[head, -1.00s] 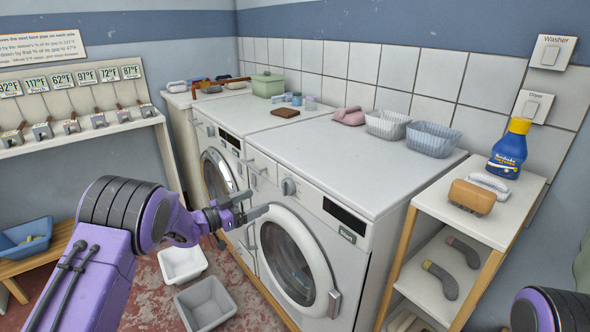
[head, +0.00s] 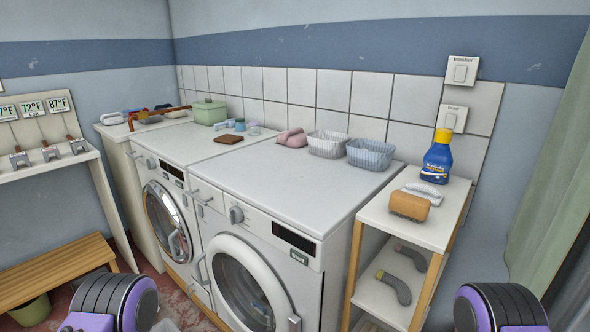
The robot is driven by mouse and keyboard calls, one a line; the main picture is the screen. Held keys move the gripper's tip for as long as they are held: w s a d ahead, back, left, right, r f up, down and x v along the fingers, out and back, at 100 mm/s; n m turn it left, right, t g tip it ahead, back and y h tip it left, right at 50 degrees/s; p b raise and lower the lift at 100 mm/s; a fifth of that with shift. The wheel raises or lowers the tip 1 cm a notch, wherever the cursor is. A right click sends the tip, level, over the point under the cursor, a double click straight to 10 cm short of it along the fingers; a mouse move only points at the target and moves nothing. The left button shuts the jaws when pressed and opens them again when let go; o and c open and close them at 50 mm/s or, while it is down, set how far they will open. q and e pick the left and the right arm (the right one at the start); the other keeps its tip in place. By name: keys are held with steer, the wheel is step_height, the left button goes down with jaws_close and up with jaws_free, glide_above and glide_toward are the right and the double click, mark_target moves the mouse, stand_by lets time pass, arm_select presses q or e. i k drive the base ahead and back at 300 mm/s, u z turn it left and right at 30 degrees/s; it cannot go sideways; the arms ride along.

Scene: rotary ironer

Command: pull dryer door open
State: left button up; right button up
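Two white front-loading machines stand side by side. The nearer, right machine (head: 300,205) has a round door (head: 243,288) with a wide white ring and dark glass, cut by the bottom edge. That door looks shut, and a small handle (head: 294,322) shows at its right edge. The left machine (head: 167,145) has a chrome-ringed door (head: 165,215), also shut. The small label on the right machine is too small to read surely, so I cannot tell for certain which is the dryer. My arms show at the lower left and lower right; both grippers are out of the picture.
A shelf unit (head: 382,232) with a blue bottle (head: 437,157) and brushes stands close right of the right machine. A wooden bench (head: 55,273) is at left.

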mark_target(284, 319)
steer(key=u, duration=0.05)
steer(key=k, duration=0.5)
steer(key=u, duration=1.2)
steer(key=i, duration=1)
steer(key=z, duration=1.75)
